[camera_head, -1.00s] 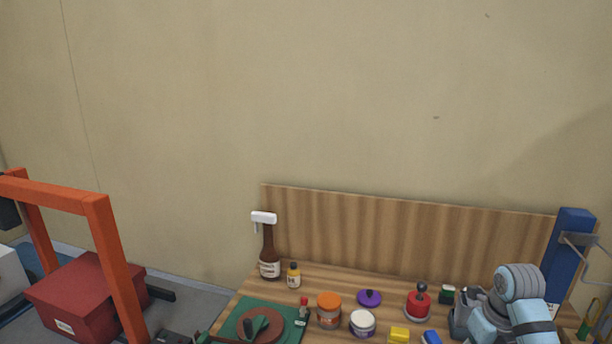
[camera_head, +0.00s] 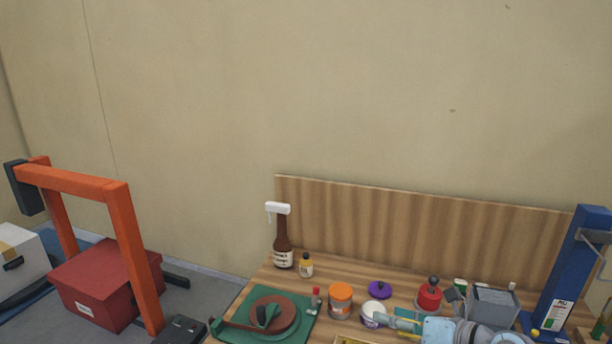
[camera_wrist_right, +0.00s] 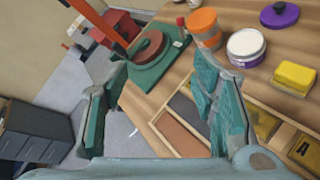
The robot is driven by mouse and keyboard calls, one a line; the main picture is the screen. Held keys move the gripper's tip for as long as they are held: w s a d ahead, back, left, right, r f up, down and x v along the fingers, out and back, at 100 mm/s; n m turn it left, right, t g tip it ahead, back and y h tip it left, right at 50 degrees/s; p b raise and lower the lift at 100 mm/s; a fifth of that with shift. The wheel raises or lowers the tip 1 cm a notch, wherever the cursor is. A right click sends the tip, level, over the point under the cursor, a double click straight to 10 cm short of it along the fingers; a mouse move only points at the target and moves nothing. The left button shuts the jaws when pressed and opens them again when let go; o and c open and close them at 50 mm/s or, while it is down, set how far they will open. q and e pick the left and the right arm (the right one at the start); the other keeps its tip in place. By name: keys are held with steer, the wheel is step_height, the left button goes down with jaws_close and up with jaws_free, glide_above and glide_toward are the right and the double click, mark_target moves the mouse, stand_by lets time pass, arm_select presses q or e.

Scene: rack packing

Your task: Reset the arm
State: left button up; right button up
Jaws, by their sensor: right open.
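My right arm (camera_head: 470,331) reaches in low at the right of the head view and points left over the wooden table. My right gripper (camera_head: 393,322) shows small there, near the white jar (camera_head: 372,313), which it partly covers. In the right wrist view my right gripper (camera_wrist_right: 165,92) is open, its two teal fingers wide apart. Nothing is between them; the table edge and a divided wooden tray (camera_wrist_right: 262,101) lie beyond. My left gripper is not in view.
The table holds an orange-lidded jar (camera_head: 340,302), a purple lid (camera_head: 380,289), a red knobbed item (camera_head: 429,297), a brown bottle (camera_head: 283,245) and a green base with a brown disc (camera_head: 273,314). A blue post (camera_head: 569,273) stands right. An orange frame (camera_head: 126,245) and red box (camera_head: 95,287) stand left.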

step_height(320, 180, up, 10)
steer(key=s+m+t+y, duration=0.2)
steer(key=s+m+t, duration=0.1)
steer(key=m+t, duration=0.45)
steer(key=s+d+m+t+h, duration=0.2)
steer(key=d+m+t+h, duration=0.35)
steer(key=m+h, duration=0.5)
steer(key=s+d+f+m+g+h, duration=0.8)
steer(key=f+m, duration=0.3)
steer(key=m, duration=0.4)
steer(key=s+a+f+m+g+y, duration=0.2)
steer(key=s+a+f+g+y, duration=0.15)
steer(key=s+f+g, duration=0.45)
steer(key=s+a+f+m+g+y, duration=0.2)
steer(key=s+a+f+g+y, duration=0.15)
steer(key=s+f, duration=0.75)
step_height(320, 180, down, 18)
steer(key=s+d+g+b, duration=0.1)
steer(key=s+b, duration=0.1)
steer(key=s+f+g+b, duration=0.1)
steer(key=s+f, duration=1.4)
steer(key=shift+d+f+b, duration=0.4)
